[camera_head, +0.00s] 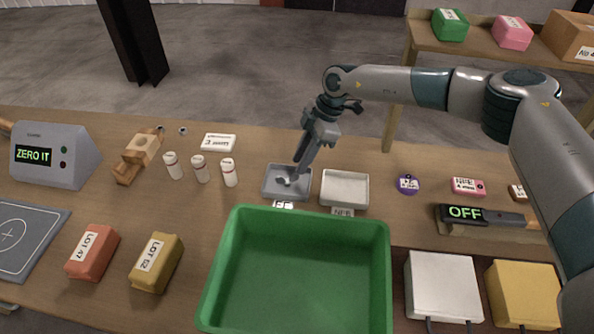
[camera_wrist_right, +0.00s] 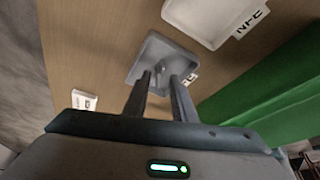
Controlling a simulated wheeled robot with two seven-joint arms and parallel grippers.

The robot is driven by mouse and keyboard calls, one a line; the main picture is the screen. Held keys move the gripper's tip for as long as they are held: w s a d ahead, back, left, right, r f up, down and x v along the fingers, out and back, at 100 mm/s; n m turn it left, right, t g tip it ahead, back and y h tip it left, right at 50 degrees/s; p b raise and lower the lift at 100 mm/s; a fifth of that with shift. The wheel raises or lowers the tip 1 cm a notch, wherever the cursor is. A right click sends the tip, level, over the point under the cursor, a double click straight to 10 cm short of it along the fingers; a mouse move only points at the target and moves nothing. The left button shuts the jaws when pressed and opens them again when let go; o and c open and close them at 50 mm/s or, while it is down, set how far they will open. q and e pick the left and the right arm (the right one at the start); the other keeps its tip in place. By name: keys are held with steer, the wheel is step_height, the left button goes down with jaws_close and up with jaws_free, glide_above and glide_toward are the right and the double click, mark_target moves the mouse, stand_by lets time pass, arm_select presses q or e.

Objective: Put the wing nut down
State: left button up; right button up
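My right gripper (camera_head: 297,176) points down into a small grey metal tray (camera_head: 273,192), which also shows in the right wrist view (camera_wrist_right: 150,50). Its two fingers (camera_wrist_right: 160,80) stand apart, with a gap between the tips. A small grey piece, seemingly the wing nut (camera_wrist_right: 159,68), shows at the tray floor just beyond the fingertips. It shows as a pale grey shape in the head view (camera_head: 284,181). It is too small to make out its wings or whether a finger touches it. My left gripper is not in view.
A pale second tray (camera_head: 345,187) stands just right of the grey one. A large green bin (camera_head: 300,217) is close in front. Three white vials (camera_head: 200,169) and a white labelled box (camera_head: 218,142) stand to the left. A switch bar reading OFF (camera_head: 480,216) lies right.

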steer(key=b+v, duration=0.2)
steer(key=v, duration=0.5)
steer(key=shift+s, duration=0.15)
stand_by(0.4)
